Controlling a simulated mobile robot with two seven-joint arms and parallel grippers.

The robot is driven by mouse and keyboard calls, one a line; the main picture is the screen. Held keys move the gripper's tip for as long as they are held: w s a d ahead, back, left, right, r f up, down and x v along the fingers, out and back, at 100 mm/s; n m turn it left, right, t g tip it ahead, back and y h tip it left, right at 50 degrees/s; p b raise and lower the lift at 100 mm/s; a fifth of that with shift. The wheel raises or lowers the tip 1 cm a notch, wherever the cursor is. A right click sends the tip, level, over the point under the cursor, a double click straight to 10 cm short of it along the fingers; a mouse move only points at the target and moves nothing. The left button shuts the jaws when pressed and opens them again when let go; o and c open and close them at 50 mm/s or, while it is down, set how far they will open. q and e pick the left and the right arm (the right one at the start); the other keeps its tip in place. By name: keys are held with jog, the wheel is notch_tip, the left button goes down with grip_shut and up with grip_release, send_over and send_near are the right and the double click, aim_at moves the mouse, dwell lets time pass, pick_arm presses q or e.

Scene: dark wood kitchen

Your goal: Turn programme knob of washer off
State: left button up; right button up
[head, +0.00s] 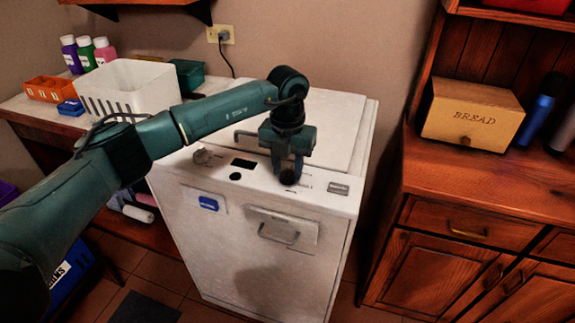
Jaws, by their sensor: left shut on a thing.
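The washer (254,264) is a white top-loading machine in the middle of the head view. Its control panel runs along the front of its top. A dark round knob (288,177) sits on this panel, right of the small black display (243,163); I take it for the programme knob. My left gripper (290,170) points down over it and is shut on it. The fingers and wrist hide most of the knob, so its setting cannot be read. My right gripper is out of view.
A white basket (130,88), an orange caddy (50,89) and several bottles stand on the counter at left, behind my left arm. A wooden cabinet (490,185) with a bread box (471,113) stands at right. The washer's raised-edged lid (325,125) lies closed behind the panel.

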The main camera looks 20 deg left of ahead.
aim_at(288, 170)
pick_arm(q)
jog(key=shift+r, duration=0.1)
dwell(0.3)
jog(key=o, duration=1)
notch_tip(288, 170, up, 13)
jog(key=shift+r+b, duration=0.1)
jog(key=shift+b, duration=0.55)
